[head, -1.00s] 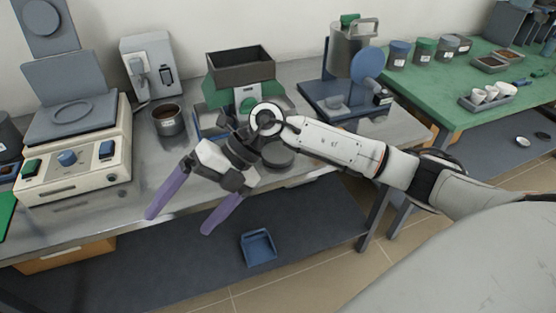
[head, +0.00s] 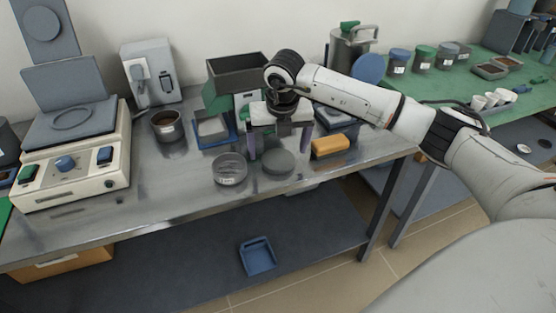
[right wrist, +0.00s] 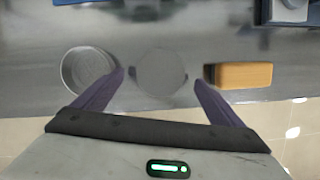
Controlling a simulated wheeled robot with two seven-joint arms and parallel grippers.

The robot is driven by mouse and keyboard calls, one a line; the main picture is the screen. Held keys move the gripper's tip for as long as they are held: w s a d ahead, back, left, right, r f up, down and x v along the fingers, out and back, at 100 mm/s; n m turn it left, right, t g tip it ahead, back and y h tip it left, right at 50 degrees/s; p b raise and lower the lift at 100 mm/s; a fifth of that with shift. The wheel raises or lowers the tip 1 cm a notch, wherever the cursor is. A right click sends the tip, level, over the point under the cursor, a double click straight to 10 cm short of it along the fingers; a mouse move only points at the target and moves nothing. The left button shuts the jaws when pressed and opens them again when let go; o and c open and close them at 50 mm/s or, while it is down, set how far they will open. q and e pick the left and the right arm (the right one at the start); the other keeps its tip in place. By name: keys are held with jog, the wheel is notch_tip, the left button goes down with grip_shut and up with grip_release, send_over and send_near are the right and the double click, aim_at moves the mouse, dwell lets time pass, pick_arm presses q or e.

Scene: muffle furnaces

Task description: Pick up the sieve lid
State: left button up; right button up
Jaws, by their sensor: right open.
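The sieve lid, a flat dark grey disc (head: 278,162), lies on the metal bench near its front edge. In the right wrist view the disc (right wrist: 158,66) appears between the fingertips. Beside it on the left stands a round sieve (head: 230,169) with a pale rim, also in the right wrist view (right wrist: 88,68). My right gripper (head: 280,149) is open and points down above and slightly behind the lid, its purple fingers spread to either side. It holds nothing, and I cannot tell how high above the lid it is. My left gripper is out of view.
An orange block (head: 330,147) lies right of the lid. Behind are a blue tray (head: 213,131), a green machine with a dark hopper (head: 238,76) and a metal pot (head: 167,125). A balance-like device (head: 75,150) stands left.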

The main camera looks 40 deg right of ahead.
aim_at(278, 158)
jog(key=shift+x, duration=1.85)
jog(key=shift+s+d, duration=0.1)
jog(key=shift+s, duration=0.05)
jog(key=c, duration=1.1)
